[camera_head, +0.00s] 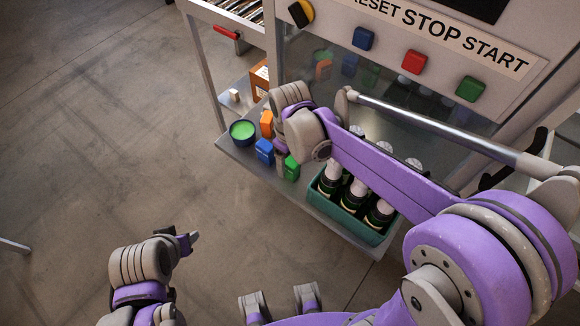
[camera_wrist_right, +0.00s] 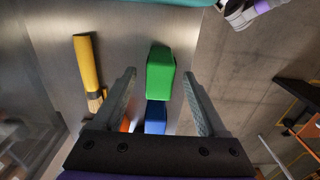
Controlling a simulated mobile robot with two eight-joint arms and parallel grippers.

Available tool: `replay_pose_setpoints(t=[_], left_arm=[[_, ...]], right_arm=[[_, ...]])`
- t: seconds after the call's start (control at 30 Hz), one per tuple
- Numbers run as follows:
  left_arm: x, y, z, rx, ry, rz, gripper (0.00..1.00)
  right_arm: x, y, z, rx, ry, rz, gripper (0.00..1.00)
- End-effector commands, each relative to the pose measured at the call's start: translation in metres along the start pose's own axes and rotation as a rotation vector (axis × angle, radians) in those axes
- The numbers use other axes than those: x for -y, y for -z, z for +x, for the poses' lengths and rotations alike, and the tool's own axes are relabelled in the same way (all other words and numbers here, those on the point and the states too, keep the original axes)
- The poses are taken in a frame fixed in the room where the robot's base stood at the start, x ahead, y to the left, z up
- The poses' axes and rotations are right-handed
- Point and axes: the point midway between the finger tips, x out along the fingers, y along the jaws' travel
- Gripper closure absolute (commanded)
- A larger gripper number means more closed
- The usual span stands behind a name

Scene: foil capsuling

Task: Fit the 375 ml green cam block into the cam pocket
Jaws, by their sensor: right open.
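The green cam block (camera_head: 291,168) stands on the metal shelf, beside a blue block (camera_head: 265,151) and an orange block (camera_head: 266,123). My right gripper (camera_head: 281,158) is above the shelf beside the green block, partly hidden by its own wrist. In the right wrist view the open fingers (camera_wrist_right: 159,76) point at the green block (camera_wrist_right: 160,65). It lies between and slightly past the tips, with no clear contact. The blue block (camera_wrist_right: 155,116) shows behind it. My left gripper (camera_head: 188,241) hangs over the floor at lower left; its opening is unclear. I cannot make out the cam pocket.
A teal crate (camera_head: 345,222) of dark bottles stands right of the green block. A dark bowl with green contents (camera_head: 242,131) sits at the shelf's left. A yellow-handled tool (camera_wrist_right: 87,62) lies nearby. The machine panel with buttons (camera_head: 430,45) rises behind.

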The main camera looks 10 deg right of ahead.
Motion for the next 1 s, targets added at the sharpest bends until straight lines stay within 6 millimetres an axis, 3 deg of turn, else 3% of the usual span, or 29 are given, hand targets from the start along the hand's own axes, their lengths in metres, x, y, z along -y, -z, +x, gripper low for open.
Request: replay_pose_setpoints(t=[0.1, 0.37, 0.77, 1.0], left_arm=[[0.0000, -0.0010, 0.0011, 0.001, 0.000, 0.000, 0.50], [0.0000, -0.0009, 0.0010, 0.001, 0.000, 0.000, 0.50], [0.0000, -0.0009, 0.0010, 0.001, 0.000, 0.000, 0.50], [0.0000, -0.0009, 0.0010, 0.001, 0.000, 0.000, 0.50]], right_arm=[[-0.0001, 0.0002, 0.0113, 0.000, 0.000, 0.000, 0.25], [0.0000, 0.0001, 0.0126, 0.000, 0.000, 0.000, 0.27], [0.0000, 0.0002, 0.0123, 0.000, 0.000, 0.000, 0.99], [0.0000, 0.0002, 0.0122, 0.000, 0.000, 0.000, 1.00]])
